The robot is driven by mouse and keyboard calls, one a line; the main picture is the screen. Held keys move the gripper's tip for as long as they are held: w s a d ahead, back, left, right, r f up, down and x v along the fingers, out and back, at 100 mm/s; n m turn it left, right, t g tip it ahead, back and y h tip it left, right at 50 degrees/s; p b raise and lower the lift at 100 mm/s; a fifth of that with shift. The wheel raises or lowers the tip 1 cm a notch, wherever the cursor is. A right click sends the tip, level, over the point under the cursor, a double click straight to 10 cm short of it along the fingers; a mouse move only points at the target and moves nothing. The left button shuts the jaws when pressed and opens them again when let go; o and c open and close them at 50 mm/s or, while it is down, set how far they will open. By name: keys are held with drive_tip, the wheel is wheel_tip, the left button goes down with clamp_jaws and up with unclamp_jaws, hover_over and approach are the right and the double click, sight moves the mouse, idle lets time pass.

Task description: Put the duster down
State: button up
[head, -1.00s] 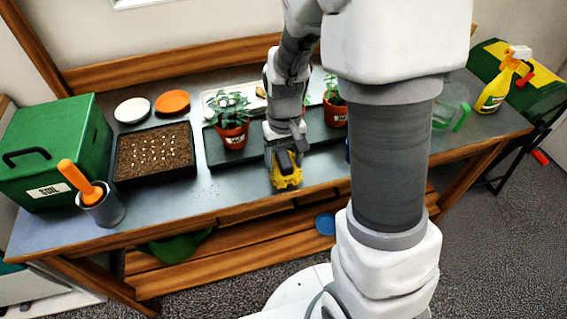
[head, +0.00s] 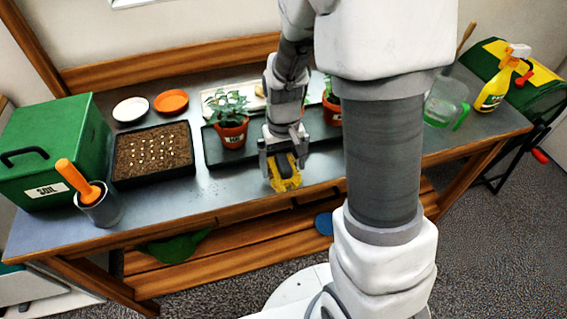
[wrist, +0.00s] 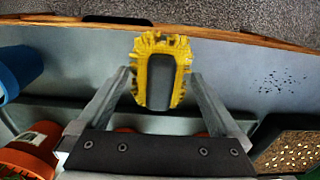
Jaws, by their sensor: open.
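The duster (head: 283,182) has yellow bristles and a dark grey back. It appears to lie on the grey bench top (head: 225,195) near the front wooden edge, in front of the potted plants. My gripper (head: 281,163) is directly above it, pointing down, with its fingers spread. In the wrist view the duster (wrist: 160,72) sits between the two open fingers, with its dark back towards the camera. The fingers stand to either side of that back, and I cannot tell whether they touch the bristles.
A seed tray (head: 152,155), a cup with an orange-handled tool (head: 100,207) and a green soil box (head: 65,150) stand left. Potted plants (head: 232,132) stand behind the gripper on a dark tray. A blue cup (wrist: 18,72) is near. Bare bench lies left of the duster.

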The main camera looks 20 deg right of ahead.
sight(283, 162)
wheel_tip(283, 162, up, 11)
drive_tip(key=p, duration=0.2)
drive_tip(key=s+r+t, duration=0.5)
drive_tip(key=s+r, duration=0.8)
drive_tip(key=s, duration=0.1)
drive_tip(key=shift+r+t, duration=0.15)
drive_tip(key=shift+t, duration=0.15)
drive_tip(key=shift+r, duration=0.1)
